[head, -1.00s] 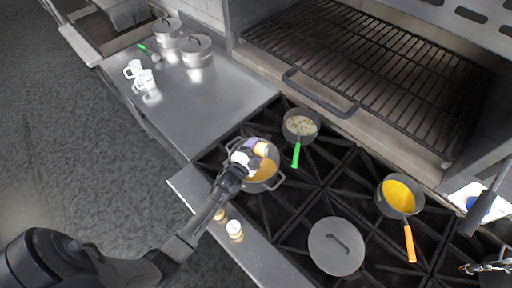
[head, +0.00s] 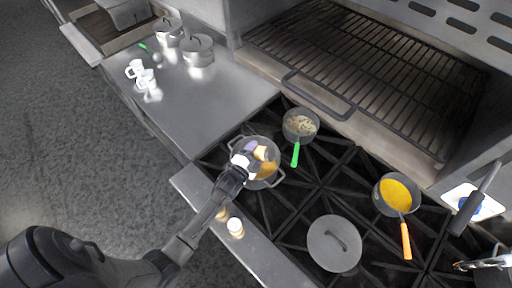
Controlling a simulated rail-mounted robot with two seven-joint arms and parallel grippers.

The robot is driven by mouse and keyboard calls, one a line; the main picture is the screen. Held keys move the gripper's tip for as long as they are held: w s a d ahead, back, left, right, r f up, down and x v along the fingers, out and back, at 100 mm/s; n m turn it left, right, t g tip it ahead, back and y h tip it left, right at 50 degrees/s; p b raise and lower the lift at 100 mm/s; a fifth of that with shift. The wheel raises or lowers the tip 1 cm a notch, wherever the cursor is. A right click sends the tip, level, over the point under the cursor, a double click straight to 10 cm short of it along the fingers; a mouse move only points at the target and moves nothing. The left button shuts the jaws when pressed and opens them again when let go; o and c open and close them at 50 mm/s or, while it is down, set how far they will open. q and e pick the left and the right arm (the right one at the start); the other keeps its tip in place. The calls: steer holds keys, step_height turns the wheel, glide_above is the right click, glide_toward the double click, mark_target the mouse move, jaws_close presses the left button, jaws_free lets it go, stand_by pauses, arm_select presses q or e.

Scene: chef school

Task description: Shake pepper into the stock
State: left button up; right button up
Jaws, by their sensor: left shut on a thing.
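My left gripper (head: 246,166) is shut on a small shaker (head: 261,153), pale with a purple part. It holds the shaker tilted over the pot of stock (head: 273,143). The pot is grey with two side handles and stands on the near left of the stove. Orange-brown stock (head: 268,171) shows inside it. The gripper and shaker hide part of the pot. No falling pepper can be made out.
A small shaker (head: 235,227) stands on the steel front ledge, with another partly hidden behind my arm. A green-handled pan (head: 300,124), an orange-handled pan (head: 397,194) and a lid (head: 335,243) sit on the stove. White mugs (head: 135,69) stand on the left counter.

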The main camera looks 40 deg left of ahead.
arm_select(q)
steer(key=shift+w+r+b, duration=0.15)
steer(key=shift+w+b, duration=0.1)
steer(key=shift+b, duration=0.15)
step_height(320, 180, down, 3)
steer(key=shift+a+r+b, duration=0.15)
steer(key=shift+r+b, duration=0.05)
steer(key=shift+b, duration=0.8)
steer(key=shift+r+p, duration=0.45)
steer(key=shift+p, duration=0.05)
steer(key=shift+s+r+p, duration=0.2)
steer(key=shift+r+p, duration=0.75)
steer(key=shift+r, duration=0.35)
steer(key=shift+w, duration=0.2)
arm_select(e)
steer(key=shift+a+r, duration=0.15)
steer(key=shift+r, duration=0.25)
